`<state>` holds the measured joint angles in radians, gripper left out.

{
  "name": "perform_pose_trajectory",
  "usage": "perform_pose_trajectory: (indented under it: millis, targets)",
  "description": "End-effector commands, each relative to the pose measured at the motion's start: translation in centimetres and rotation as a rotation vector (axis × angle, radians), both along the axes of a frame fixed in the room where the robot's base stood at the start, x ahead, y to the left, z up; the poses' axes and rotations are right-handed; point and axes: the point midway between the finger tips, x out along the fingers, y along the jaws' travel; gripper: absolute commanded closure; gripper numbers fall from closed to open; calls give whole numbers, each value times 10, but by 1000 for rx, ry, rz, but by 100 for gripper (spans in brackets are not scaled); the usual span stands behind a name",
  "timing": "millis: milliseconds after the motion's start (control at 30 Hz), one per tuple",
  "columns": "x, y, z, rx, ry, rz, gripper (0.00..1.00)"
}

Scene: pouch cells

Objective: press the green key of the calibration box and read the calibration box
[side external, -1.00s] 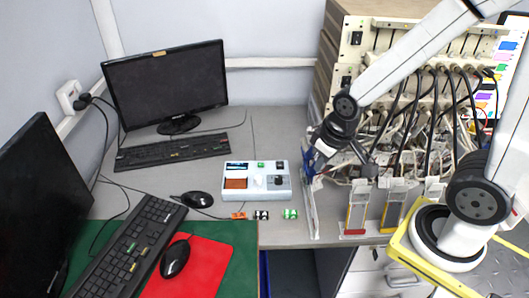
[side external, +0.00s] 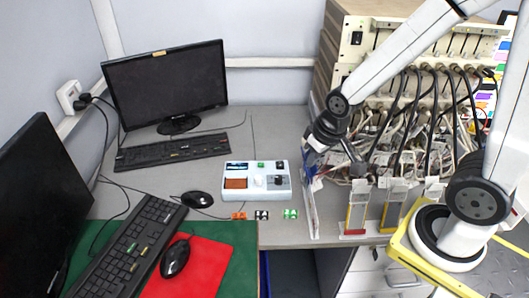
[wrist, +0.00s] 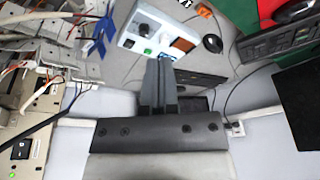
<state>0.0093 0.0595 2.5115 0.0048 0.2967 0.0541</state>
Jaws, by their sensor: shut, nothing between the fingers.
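The calibration box (side external: 256,197) is a pale blue-white unit on the grey desk. Its green key (side external: 261,165) is at the back middle of its top, right of a small dark display (side external: 236,166) whose text is too small to read. An orange panel (side external: 236,183) and a dark dial (side external: 279,181) are also on top. My gripper (side external: 359,179) is shut and empty, right of the box and apart from it. In the wrist view my shut fingers (wrist: 159,62) point toward the box (wrist: 130,38); the green key (wrist: 147,52) shows just left of the fingers.
A clear upright panel (side external: 310,204) stands between the box and the cabled cell rack (side external: 390,150). Small orange (side external: 239,216), black-white (side external: 261,215) and green (side external: 290,214) pieces lie in front of the box. A mouse (side external: 197,199) and keyboard (side external: 172,152) are to its left.

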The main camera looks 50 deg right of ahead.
Motion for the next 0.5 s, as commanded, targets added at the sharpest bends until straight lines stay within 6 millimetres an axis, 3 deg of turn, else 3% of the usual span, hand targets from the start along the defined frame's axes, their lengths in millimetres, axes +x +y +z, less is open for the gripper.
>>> perform_pose_trajectory:
  millis: [500]
  targets:
    - [105, -20, -27, 97, -198, -313, 100]
